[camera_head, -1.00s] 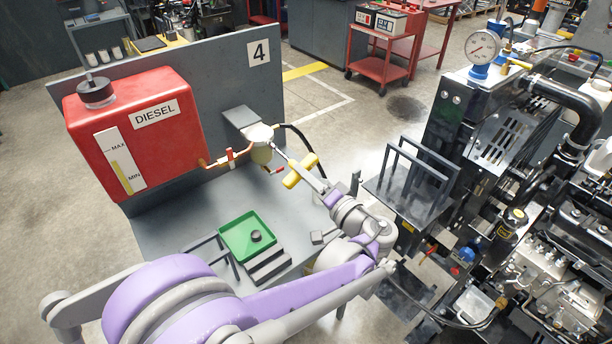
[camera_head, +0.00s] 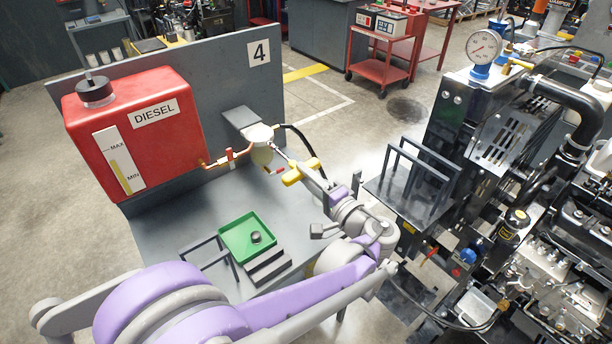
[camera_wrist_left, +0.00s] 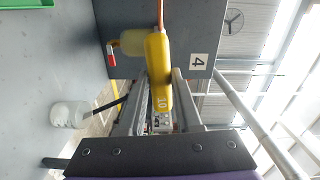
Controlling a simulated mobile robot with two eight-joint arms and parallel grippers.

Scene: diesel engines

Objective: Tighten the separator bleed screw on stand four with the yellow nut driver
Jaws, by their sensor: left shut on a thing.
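The yellow nut driver (camera_head: 293,177), marked 10 in the left wrist view (camera_wrist_left: 158,75), is held between the fingers of my left gripper (camera_head: 309,178). The gripper is shut on its handle, and its fingers also show in the left wrist view (camera_wrist_left: 160,78). The driver's thin shaft slants up and left to the fuel separator (camera_head: 260,133), which has a pale head and yellowish bowl. The shaft tip is at or very near the separator's head; the bleed screw is too small to make out, so I cannot tell if they touch. My right gripper is not in view.
Stand four's grey back panel (camera_head: 222,75) carries the red diesel tank (camera_head: 165,145). A copper line with a red lever and a black hose join the separator. A green tray (camera_head: 233,252) holds a small dark part. The engine (camera_head: 570,270) stands at the right.

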